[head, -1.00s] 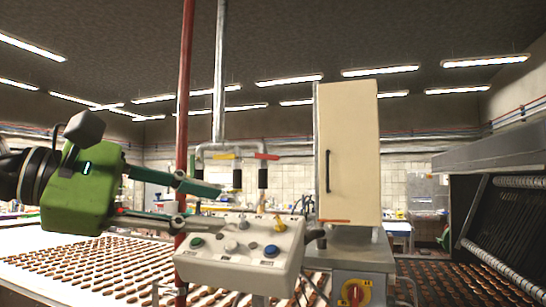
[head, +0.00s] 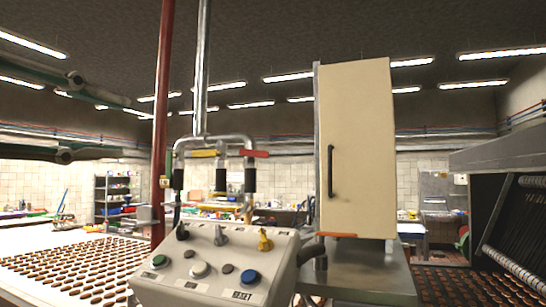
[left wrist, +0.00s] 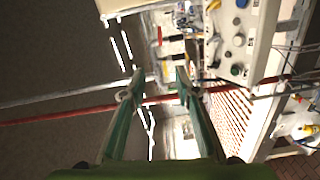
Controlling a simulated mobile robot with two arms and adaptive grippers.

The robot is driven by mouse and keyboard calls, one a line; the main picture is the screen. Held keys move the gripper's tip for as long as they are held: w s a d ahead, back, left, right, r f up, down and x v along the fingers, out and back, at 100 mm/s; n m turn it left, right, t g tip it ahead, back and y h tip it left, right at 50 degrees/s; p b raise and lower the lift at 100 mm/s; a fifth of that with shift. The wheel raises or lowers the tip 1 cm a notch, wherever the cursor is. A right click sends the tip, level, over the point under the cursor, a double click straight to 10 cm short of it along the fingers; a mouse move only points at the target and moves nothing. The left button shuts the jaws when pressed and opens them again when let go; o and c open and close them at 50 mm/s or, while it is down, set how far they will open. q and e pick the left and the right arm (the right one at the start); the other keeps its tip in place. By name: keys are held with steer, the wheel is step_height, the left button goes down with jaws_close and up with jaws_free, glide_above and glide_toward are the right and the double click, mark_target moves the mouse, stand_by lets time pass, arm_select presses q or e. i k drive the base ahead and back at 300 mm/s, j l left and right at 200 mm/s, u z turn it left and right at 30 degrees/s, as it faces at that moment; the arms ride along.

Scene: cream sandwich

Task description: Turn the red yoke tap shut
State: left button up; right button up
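The red yoke tap (head: 254,153) is a short red lever on the right branch of the forked pipe. It lies about level, crosswise above a black sleeve; no gripper touches it. A small red bar that appears to be it also shows in the left wrist view (left wrist: 160,36). My left gripper (head: 125,127) is at the left of the head view, its green fingers spread one above the other, empty. It is left of the tap, and the red vertical pipe stands between them in the picture. The open fingers also show in the left wrist view (left wrist: 158,85). My right gripper is not in view.
A yellow lever (head: 203,153) sits on the yoke left of the red one. The red pipe (head: 162,120) runs vertically. A control box (head: 215,275) with buttons and knobs stands below the yoke. A cream cabinet (head: 360,150) stands to the right.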

mark_target(246, 152)
steer(key=i+l, duration=0.25)
steer(key=i, duration=0.2)
steer(key=i+l, duration=0.25)
steer(key=i, duration=0.2)
